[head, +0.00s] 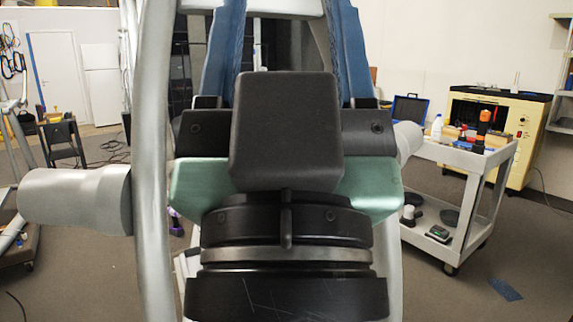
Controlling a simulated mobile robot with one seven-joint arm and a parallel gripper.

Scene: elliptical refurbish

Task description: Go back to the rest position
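My gripper (286,42) fills the middle of the head view, seen from behind and pointing away. It has a black rounded block over a teal-green body and a black wrist with a grey ring. Two blue fingers run up on either side with a wide gap between them. Their tips are cut off by the top edge. No object shows between the fingers. The elliptical machine (153,200) stands right behind and around the gripper, with pale curved bars on both sides. Its middle is largely hidden by the gripper.
A grey utility cart (465,155) with tools and bottles on top stands at the right. A cream cabinet (520,125) is behind it.

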